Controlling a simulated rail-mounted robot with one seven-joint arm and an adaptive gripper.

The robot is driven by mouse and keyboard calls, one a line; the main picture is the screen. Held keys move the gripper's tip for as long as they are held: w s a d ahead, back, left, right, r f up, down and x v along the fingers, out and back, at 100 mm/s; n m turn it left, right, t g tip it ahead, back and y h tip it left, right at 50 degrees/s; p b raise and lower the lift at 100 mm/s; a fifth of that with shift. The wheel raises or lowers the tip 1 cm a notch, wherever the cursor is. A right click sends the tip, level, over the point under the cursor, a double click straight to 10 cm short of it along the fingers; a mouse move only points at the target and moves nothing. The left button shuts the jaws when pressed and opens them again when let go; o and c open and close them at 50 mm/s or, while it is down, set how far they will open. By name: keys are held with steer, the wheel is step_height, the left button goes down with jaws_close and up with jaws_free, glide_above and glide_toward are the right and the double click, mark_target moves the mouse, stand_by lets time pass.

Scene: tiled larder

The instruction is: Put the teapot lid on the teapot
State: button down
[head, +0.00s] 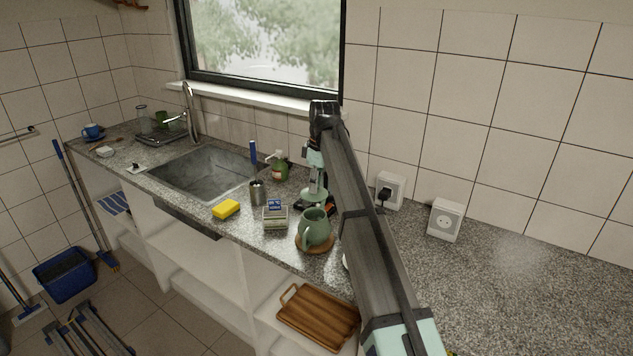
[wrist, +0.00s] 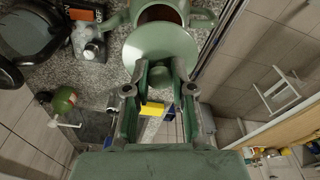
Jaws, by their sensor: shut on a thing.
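The green teapot (head: 316,232) stands upright on a round brown mat (head: 301,245) near the counter's front edge. In the wrist view the teapot (wrist: 186,10) shows at the top, with its dark opening partly in sight. My gripper (head: 314,183) points down just behind and above the teapot. It is shut on the pale green teapot lid (head: 314,195), which is apart from the pot in the head view. In the wrist view the lid (wrist: 160,48) is a disc beyond my fingertips (wrist: 159,88) and overlaps the near side of the pot.
The sink (head: 200,172) lies further left. A dark box with orange (wrist: 85,12) is close to the pot.

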mark_target(315, 198)
step_height(315, 198, down, 4)
steer(key=shift+f+b, duration=0.1)
steer(key=shift+b, duration=0.95)
steer(key=shift+f, duration=0.7)
steer(key=shift+f+p, duration=0.6)
steer(key=shift+f, duration=0.3)
stand_by(1.6)
steer(key=shift+c, duration=2.1)
jaws_free()
steer(key=shift+r+p, duration=2.2)
steer(key=shift+r, duration=1.8)
